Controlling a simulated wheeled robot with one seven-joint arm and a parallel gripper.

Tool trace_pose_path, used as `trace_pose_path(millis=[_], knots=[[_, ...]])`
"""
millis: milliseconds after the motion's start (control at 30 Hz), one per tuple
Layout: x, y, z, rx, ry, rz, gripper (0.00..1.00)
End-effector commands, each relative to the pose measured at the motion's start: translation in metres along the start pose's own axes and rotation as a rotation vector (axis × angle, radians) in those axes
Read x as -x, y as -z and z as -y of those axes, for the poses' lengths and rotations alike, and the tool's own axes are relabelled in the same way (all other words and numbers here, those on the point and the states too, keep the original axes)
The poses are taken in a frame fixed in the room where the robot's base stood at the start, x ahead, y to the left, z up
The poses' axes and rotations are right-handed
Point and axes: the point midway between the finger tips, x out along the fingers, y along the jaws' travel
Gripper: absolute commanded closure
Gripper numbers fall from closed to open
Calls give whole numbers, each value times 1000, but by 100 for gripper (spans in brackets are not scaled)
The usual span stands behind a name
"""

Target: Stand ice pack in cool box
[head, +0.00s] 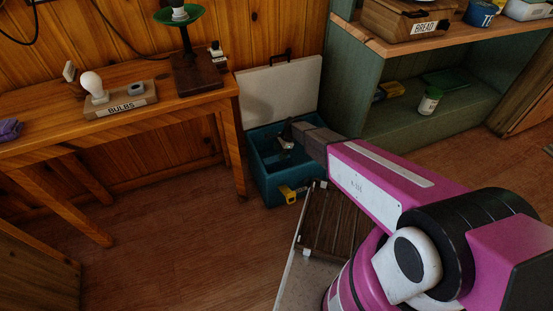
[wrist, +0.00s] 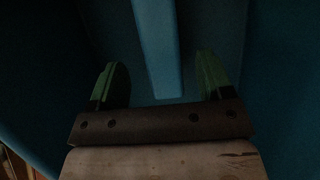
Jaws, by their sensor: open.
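The cool box (head: 262,165) is a teal box on the floor, with its white lid (head: 282,92) open and leaning back. My gripper (head: 285,142) is down in the mouth of the box. In the wrist view my gripper (wrist: 160,72) is open, with its two green fingers apart. A lighter blue, narrow slab (wrist: 155,45) runs between the fingers, with gaps visible on both sides. I cannot tell whether it is the ice pack or a part of the box. No ice pack can be made out for sure in the head view; my gripper hides part of the box inside.
A wooden table (head: 205,102) with a bulbs holder (head: 120,103) stands left of the box. A green shelf unit (head: 385,125) with a white jar (head: 429,101) stands to the right. A yellow thing (head: 290,195) is at the box's front. Dark blue box walls surround my fingers.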

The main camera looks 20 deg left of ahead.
Motion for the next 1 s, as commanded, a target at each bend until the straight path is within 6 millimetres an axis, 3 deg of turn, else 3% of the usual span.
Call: trace_pose_path(millis=[200, 567, 667, 767, 1000], knots=[[36, 0, -1, -1, 2, 0, 27], [50, 1, -1, 1, 0, 0, 27], [64, 7, -10, 24, 5, -10, 27], [99, 25, -34, 86, 16, -37, 27], [220, 87, -134, 348, 19, -157, 27]])
